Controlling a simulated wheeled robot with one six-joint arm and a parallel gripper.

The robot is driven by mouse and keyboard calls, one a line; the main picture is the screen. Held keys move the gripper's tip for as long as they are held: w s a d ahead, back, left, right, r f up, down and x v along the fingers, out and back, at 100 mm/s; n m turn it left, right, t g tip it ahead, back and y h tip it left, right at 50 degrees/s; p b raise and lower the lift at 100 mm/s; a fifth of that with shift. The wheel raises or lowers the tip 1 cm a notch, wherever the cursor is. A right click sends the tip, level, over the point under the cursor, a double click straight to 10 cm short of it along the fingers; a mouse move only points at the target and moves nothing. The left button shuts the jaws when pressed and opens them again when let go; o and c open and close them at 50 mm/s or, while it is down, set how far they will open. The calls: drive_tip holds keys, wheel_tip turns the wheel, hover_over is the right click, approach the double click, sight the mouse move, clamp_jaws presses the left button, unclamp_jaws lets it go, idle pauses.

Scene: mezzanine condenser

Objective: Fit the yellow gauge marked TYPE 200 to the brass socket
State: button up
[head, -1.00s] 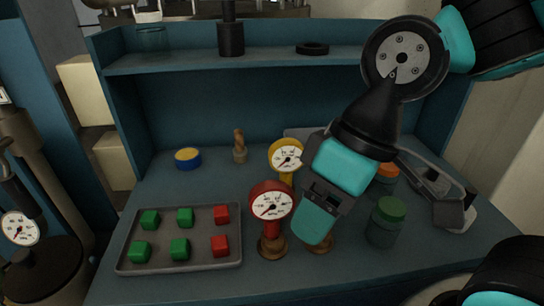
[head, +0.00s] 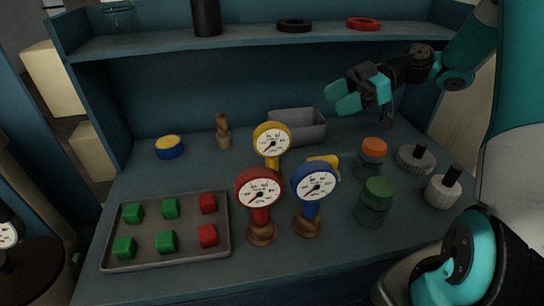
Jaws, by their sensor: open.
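A yellow gauge (head: 272,142) with a white dial stands upright behind a red gauge (head: 260,188); its lower part is hidden. A blue gauge (head: 315,184) stands to the right of the red one. The red and blue gauges rest on round brown bases. The dial lettering is too small to read, so I cannot confirm TYPE 200. I cannot clearly pick out the brass socket. My gripper (head: 360,96) is open and empty, raised to the right of and behind the gauges, below the shelf.
A tray (head: 220,250) with green and red cubes lies front left. A grey bin (head: 298,128), a yellow item (head: 323,163), jars with orange (head: 374,145) and green (head: 379,190) lids, and knobbed metal parts (head: 442,192) stand around. A shelf (head: 240,40) spans the back.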

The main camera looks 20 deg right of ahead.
sight(284, 126)
drive_tip(key=p+x, duration=0.1)
drive_tip(key=x, duration=0.9)
drive_tip(key=shift+s+a, duration=0.1)
drive_tip(key=shift+s+p+x, duration=0.1)
drive_tip(key=shift+p+x, duration=0.45)
drive_tip(key=shift+x, duration=1)
drive_tip(key=shift+s+p+x, duration=0.15)
drive_tip(key=shift+p+x, duration=0.4)
drive_tip(key=shift+x, duration=1)
drive_tip(key=shift+f, duration=0.1)
clamp_jaws()
